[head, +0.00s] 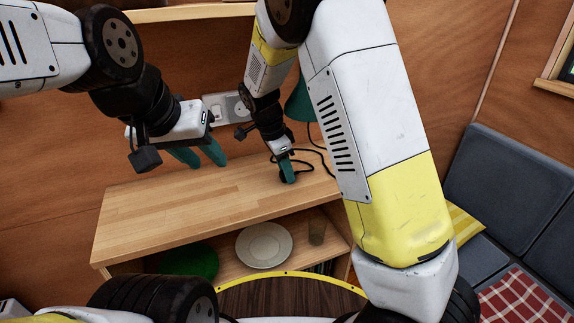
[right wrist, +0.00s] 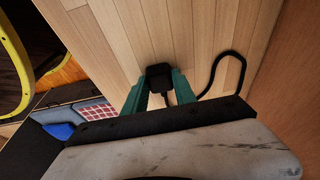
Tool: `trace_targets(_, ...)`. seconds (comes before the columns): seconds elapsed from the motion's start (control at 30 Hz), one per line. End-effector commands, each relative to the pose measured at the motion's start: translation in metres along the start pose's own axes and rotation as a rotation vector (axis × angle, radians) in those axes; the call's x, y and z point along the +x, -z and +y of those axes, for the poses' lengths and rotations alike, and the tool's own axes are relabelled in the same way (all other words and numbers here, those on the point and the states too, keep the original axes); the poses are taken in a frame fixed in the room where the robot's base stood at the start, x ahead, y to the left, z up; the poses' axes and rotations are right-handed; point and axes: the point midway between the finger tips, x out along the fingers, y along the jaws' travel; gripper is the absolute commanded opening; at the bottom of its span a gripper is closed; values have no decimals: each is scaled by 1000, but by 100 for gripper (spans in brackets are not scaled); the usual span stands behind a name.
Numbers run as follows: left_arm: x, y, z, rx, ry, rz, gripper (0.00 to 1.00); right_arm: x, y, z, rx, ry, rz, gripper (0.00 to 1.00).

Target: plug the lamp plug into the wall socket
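The wall socket (head: 238,105) is on a pale plate on the wooden wall, partly behind my arms. The black lamp plug (right wrist: 158,76) is between the green fingers of my right gripper (right wrist: 160,82), with a finger against each side. In the head view my right gripper (head: 287,171) points down at the shelf top, below and right of the socket. A black cord (right wrist: 238,75) loops from the plug area over the wood. The green lamp (head: 299,101) is partly hidden behind my right arm. My left gripper (head: 201,158) is open and empty, left of the socket and above the shelf.
The wooden shelf top (head: 165,205) is clear on its left and middle. Below it are a white plate (head: 264,245), a glass (head: 317,232) and a green round item (head: 190,262). A grey sofa (head: 500,180) with a red checked cloth (head: 520,300) stands right.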

Motion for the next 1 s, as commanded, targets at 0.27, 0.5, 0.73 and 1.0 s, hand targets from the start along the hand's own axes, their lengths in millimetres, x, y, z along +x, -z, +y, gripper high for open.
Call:
trace_targets(0.27,0,0,0,0,0,0,36,0,0,0,0,1,0,0)
trace_targets(0.5,0,0,0,0,0,0,36,-7,2,0,0,2,0,0)
trace_targets(0.73,0,0,0,0,0,0,36,-34,9,-1,2,4,-1,0)
trace_targets(1.0,0,0,0,0,0,0,36,-55,-43,27,-7,2,0,0)
